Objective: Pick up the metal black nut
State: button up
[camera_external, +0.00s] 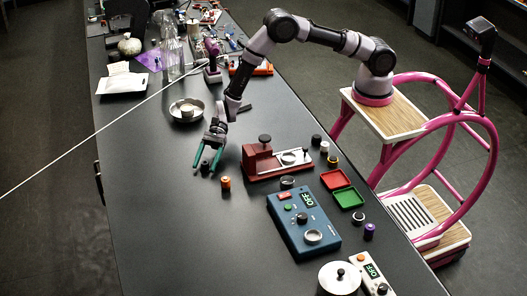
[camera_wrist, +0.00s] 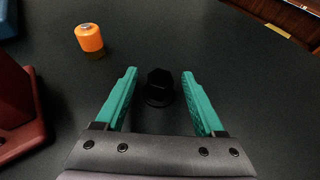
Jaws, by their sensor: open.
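The black nut (camera_wrist: 158,84) shows in the wrist view as a dark hexagonal piece on a wider round base or flange, on the dark table. In the external view my gripper (camera_external: 207,168) hangs fingers-down over the table, left of the red-brown fixture. How high the fingertips are above the table is hard to tell.
An orange cylinder (camera_wrist: 89,38) stands left of the nut; it also shows in the external view (camera_external: 225,183). The red-brown fixture (camera_external: 262,162) is close by on the right. A blue box with a display (camera_external: 303,222) and a metal bowl (camera_external: 186,110) are farther off.

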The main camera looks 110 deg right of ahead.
jog(key=shift+w+a+f, duration=0.2)
jog(key=shift+a, duration=0.05)
grip_shut()
jog(key=shift+r, duration=0.1)
